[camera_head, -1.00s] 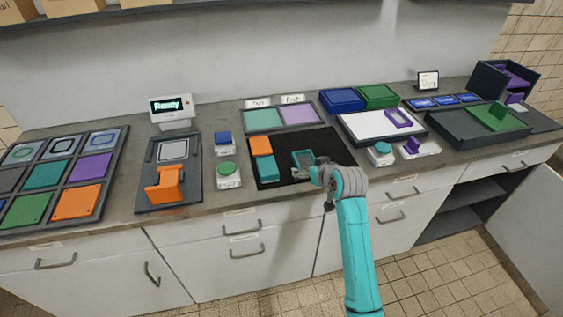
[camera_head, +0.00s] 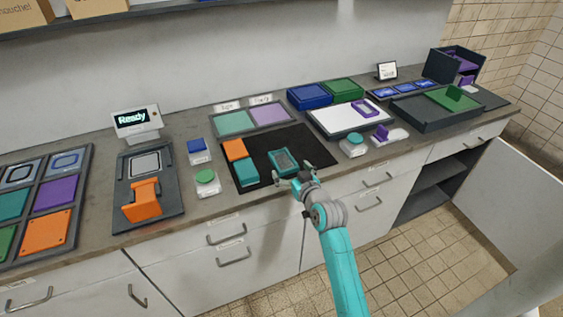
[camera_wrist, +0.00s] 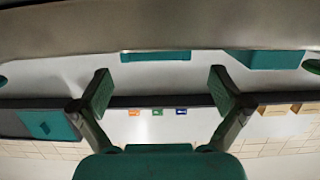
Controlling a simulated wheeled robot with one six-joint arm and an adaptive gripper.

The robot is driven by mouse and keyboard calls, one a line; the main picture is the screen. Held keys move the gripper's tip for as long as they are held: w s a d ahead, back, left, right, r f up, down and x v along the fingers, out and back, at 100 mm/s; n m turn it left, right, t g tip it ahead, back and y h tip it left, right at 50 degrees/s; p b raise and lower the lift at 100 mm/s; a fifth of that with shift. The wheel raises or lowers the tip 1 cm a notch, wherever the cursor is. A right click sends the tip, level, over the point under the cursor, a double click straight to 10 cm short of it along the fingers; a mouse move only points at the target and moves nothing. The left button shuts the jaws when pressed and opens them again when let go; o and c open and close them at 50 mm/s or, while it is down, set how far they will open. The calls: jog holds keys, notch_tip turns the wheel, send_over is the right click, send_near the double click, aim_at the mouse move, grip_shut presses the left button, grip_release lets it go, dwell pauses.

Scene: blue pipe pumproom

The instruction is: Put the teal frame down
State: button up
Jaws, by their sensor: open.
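The teal frame (camera_head: 285,162), a small rectangle with a grey opening, lies flat on the black mat (camera_head: 308,145), right of the teal block (camera_head: 246,171). My gripper (camera_head: 291,179) is open and empty at the mat's front edge, just in front of the frame and apart from it. In the wrist view the two finger pads stand wide apart with nothing between them (camera_wrist: 160,82). A teal strip, probably the frame's edge (camera_wrist: 155,56), shows beyond the fingertips.
An orange block (camera_head: 234,149) sits behind the teal block. Green (camera_head: 205,177) and blue (camera_head: 196,145) buttons stand left of the mat, another teal button (camera_head: 353,140) right of it. The mat's right part is clear.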

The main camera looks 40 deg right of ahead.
aim_at(284, 160)
jog(key=shift+x, duration=3)
jog(key=shift+s+d+f, duration=0.1)
jog(key=shift+d+f, duration=0.05)
jog(key=c, duration=1.3)
